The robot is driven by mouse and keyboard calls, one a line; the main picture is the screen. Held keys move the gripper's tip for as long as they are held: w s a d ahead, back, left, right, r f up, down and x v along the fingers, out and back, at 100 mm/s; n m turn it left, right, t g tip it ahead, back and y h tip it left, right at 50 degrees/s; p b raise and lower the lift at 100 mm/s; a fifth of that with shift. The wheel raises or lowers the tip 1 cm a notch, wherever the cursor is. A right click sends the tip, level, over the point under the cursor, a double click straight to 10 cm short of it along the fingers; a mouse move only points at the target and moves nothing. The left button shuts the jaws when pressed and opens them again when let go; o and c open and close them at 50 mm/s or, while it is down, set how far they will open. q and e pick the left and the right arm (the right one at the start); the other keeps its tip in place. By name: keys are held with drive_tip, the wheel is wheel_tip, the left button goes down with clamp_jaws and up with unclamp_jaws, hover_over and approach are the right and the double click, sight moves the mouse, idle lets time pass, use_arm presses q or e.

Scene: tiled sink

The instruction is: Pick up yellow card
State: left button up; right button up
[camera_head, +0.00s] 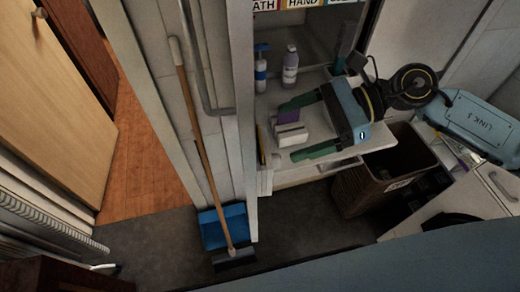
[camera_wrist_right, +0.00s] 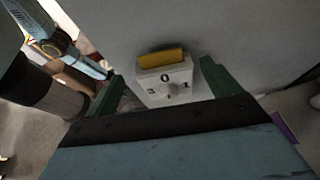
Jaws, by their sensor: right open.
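The yellow card (camera_wrist_right: 162,60) shows in the right wrist view as a small yellow block shape just beyond a white box with a dial (camera_wrist_right: 165,83). In the head view a thin yellow strip (camera_head: 261,153) at the left end of the white shelf may be the same card. My right gripper (camera_head: 287,131) is open over the shelf, its two green fingers pointing left. In the wrist view, the white box and the card appear between the fingers of the right gripper (camera_wrist_right: 161,72). I cannot tell whether they touch. My left gripper is not in view.
Two pump bottles (camera_head: 261,70) (camera_head: 290,66) stand at the back of the shelf (camera_head: 345,150). A brown bin (camera_head: 385,175) stands below right. A broom (camera_head: 200,140) and blue dustpan (camera_head: 223,226) are at the left, beside a pale upright panel (camera_head: 243,120).

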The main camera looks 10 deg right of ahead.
sight(261, 142)
drive_tip(key=p+x, duration=0.2)
drive_tip(key=x, duration=0.3)
drive_tip(key=shift+d, duration=0.1)
drive_tip(key=shift+a+f, duration=0.25)
drive_tip(key=shift+c, duration=0.3)
drive_tip(key=c, duration=1.2)
drive_tip(key=shift+c, duration=0.2)
